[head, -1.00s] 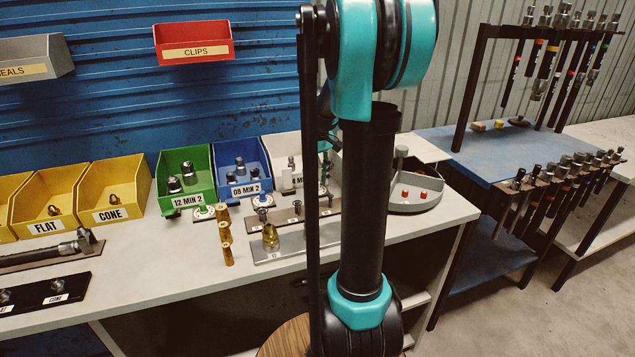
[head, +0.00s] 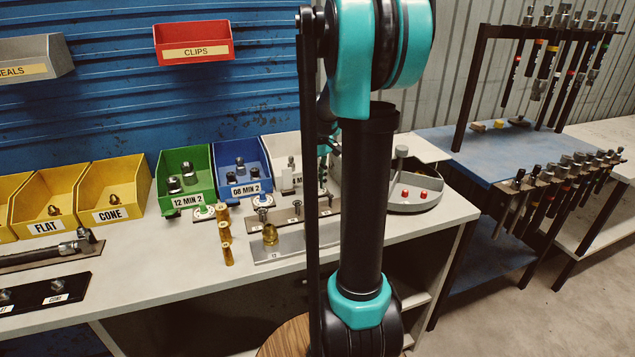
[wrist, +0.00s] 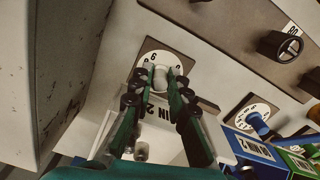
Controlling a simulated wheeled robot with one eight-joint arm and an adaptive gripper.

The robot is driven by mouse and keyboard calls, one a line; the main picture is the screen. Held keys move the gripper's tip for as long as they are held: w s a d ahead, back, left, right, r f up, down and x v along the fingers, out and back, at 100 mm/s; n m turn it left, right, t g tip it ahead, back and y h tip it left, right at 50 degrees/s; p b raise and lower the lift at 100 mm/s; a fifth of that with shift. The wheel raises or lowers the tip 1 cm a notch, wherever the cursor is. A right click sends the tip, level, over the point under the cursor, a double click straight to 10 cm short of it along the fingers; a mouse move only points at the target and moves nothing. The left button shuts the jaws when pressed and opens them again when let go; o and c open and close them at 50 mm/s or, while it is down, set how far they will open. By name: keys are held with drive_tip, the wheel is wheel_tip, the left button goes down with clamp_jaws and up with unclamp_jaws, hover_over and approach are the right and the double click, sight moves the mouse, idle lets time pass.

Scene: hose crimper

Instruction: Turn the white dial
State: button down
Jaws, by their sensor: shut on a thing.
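The white dial (wrist: 155,58) shows in the wrist view as a round white plate with dark marks on a dark square backing, with a pale knob at its centre. My gripper (wrist: 161,76) is shut on this knob, one finger on each side. The fingers cover part of the knob and dial face. In the head view my arm hides the dial, and only part of my gripper shows behind the arm's black rod.
The green bin (head: 186,178) and blue bin (head: 240,168) stand left of my arm. Brass fittings (head: 226,240) stand near the bench front.

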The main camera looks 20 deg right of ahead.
sight(318, 183)
drive_tip(key=shift+m, duration=2.8)
drive_tip(key=c, duration=1.5)
unclamp_jaws()
drive_tip(key=shift+o, duration=0.2)
drive_tip(key=shift+r, duration=0.1)
wheel_tip(318, 183, up, 12)
drive_tip(key=shift+s, duration=0.15)
